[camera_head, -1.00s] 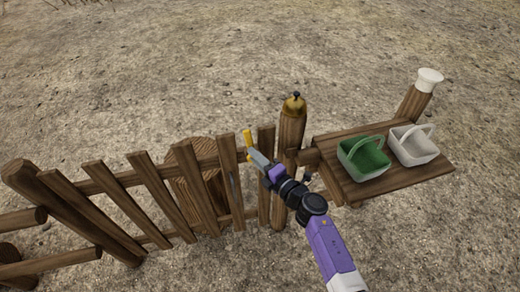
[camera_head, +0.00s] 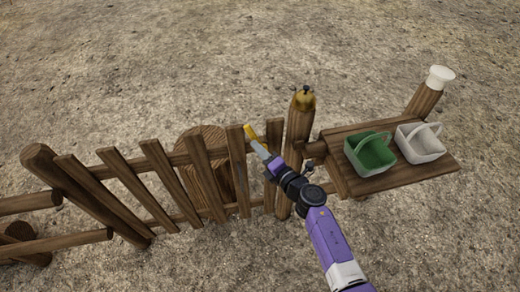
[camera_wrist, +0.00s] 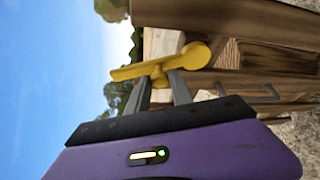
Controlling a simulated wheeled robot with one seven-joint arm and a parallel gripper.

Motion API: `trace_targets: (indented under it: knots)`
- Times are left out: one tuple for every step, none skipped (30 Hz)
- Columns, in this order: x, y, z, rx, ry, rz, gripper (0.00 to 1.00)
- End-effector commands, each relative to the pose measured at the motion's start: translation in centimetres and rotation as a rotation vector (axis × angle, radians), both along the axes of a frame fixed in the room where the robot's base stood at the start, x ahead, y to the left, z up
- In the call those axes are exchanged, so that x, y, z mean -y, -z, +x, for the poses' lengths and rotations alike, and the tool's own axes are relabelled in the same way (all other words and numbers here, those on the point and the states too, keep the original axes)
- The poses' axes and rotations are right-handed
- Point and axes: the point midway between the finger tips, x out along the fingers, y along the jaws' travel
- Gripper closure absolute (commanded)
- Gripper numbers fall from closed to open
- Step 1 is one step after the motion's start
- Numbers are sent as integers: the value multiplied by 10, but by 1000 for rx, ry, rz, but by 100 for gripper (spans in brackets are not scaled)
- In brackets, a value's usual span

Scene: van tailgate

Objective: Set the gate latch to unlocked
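The yellow latch (camera_head: 250,133) is on the wooden gate (camera_head: 199,170), near its right end by the post. In the head view it leans with its upper end to the left. The wrist view shows the yellow latch (camera_wrist: 197,56) as a bar with a round end at right and a small stub below. My gripper (camera_head: 264,150) is right at the latch; it also shows in the wrist view (camera_wrist: 158,82). Its two grey fingers stand apart, with the stub between their tips. Whether they touch it I cannot tell.
A post (camera_head: 301,125) with a brass-coloured top stands right of the gate. A wooden shelf (camera_head: 420,182) at right holds a green basket (camera_head: 370,154) and a white basket (camera_head: 420,145). A white-topped post (camera_head: 425,98) stands behind. The ground beyond is open.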

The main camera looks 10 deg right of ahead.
Motion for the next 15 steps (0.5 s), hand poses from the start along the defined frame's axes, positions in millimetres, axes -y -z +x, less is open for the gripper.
trace_targets:
  knots:
    - [0,0,0,0,-1,0,61]
    - [0,0,0,0,-1,0,56]
    - [0,0,0,0,0,0,56]
    - [0,0,0,0,0,0,56]
    - [0,0,0,0,0,0,56]
    - [0,0,0,0,1,0,56]
    - [0,0,0,0,1,0,56]
    - [1,0,0,0,1,0,56]
    - [1,0,0,0,1,0,56]
    - [1,0,0,-1,1,1,56]
    - [1,0,0,-1,2,1,56]
    - [2,0,-2,-1,2,1,56]
    - [2,-1,-3,-1,2,1,56]
    - [3,-1,-6,-1,2,1,56]
    - [5,-2,-10,-2,3,2,56]
